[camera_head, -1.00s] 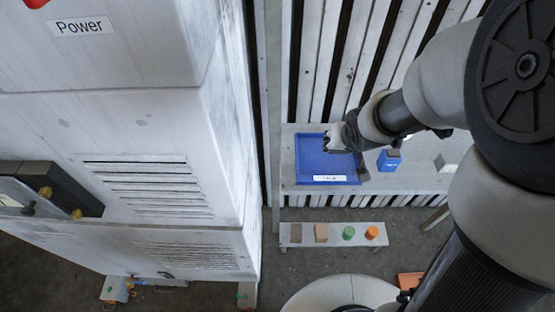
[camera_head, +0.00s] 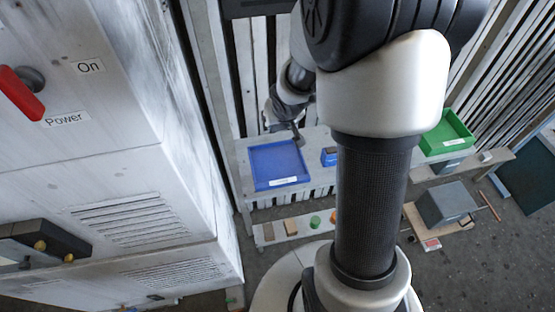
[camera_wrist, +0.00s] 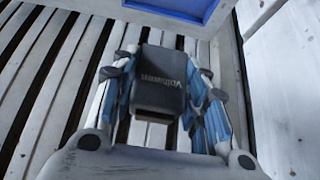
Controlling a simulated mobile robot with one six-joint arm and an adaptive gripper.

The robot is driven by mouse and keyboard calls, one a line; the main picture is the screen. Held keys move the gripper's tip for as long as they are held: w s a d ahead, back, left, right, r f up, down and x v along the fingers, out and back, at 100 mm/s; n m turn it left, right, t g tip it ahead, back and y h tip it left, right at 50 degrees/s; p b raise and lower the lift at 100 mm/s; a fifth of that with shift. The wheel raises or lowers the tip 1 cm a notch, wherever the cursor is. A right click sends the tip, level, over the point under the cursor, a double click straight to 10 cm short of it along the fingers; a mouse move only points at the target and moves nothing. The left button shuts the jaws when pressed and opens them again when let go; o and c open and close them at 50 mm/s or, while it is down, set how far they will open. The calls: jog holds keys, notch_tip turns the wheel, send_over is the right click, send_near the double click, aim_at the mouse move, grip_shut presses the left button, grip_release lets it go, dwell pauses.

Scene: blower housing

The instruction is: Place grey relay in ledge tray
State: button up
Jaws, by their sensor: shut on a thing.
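My gripper (camera_wrist: 158,95) is shut on a dark grey box-shaped relay (camera_wrist: 160,80) with printed lettering on its face. The fingers hold it on both sides, above pale slats. In the head view my gripper (camera_head: 296,138) is near the far right edge of the blue tray (camera_head: 262,180), and the relay cannot be made out there. The blue tray lies on a pale ledge and looks empty, with a white label on its near rim. A corner of the blue tray also shows at the top of the wrist view (camera_wrist: 175,12), beyond the relay.
A blue block (camera_head: 328,157) with a dark top stands right of the tray. A low shelf (camera_head: 262,238) in front holds several small blocks and cylinders. A green tray (camera_head: 447,138) is at the right. A large white cabinet (camera_head: 100,170) fills the left.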

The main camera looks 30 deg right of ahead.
notch_tip(320, 180, down, 19)
jog(key=b, duration=1.7)
jog(key=shift+r+b, duration=0.2)
jog(key=shift+b, duration=0.1)
jog(key=shift+r, duration=0.15)
jog(key=o, duration=1.1)
jog(key=shift+f, duration=0.2)
